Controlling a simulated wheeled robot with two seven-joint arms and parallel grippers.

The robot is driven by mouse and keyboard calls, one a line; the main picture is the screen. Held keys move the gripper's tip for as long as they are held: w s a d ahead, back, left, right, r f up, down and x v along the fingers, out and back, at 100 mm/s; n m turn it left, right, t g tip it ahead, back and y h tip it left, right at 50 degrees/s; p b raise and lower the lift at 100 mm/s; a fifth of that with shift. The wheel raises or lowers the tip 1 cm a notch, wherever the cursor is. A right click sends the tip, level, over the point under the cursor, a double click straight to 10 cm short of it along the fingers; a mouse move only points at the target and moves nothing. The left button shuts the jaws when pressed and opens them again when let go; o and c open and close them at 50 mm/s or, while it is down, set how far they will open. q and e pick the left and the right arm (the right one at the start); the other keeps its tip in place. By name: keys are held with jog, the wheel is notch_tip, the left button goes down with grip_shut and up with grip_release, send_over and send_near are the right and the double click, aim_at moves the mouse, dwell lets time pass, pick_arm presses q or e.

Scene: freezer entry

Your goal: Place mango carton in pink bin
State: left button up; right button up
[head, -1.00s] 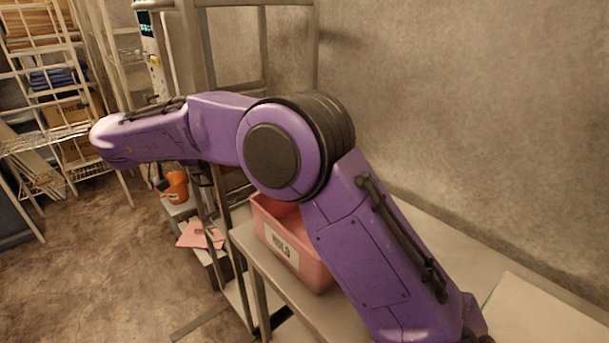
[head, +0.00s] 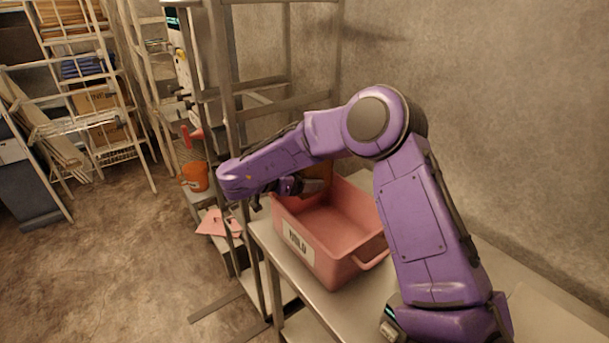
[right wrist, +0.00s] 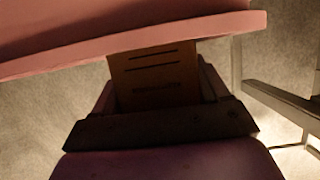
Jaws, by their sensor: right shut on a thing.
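The pink bin (head: 345,259) stands on a metal shelf, with a white label reading HOLD on its front. Its inner floor looks empty where I see it. My right gripper (head: 312,184) is at the bin's far left rim, shut on the brown-orange mango carton (head: 321,172). The carton is partly hidden by the gripper and forearm. In the right wrist view the carton (right wrist: 154,78) sits between the fingers, with printed lines on its face, and the bin's pink rim (right wrist: 130,42) crosses in front. I cannot tell whether carton and bin touch. My left gripper is not in view.
An upright metal frame (head: 225,100) stands just left of the bin. An orange bucket (head: 195,177) and pink sheets (head: 213,223) are lower left. A wire rack with boxes (head: 95,100) stands at the back left. The floor at left is clear.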

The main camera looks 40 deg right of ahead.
jog(key=shift+w+f, duration=0.1)
jog(key=shift+w, duration=0.05)
jog(key=shift+a+f, duration=0.1)
jog(key=shift+f, duration=0.05)
jog(key=shift+s+f, duration=0.2)
jog(key=shift+f, duration=0.15)
jog(key=o, duration=1.4)
jog(key=shift+s+f, duration=0.1)
jog(key=shift+s+a, duration=0.1)
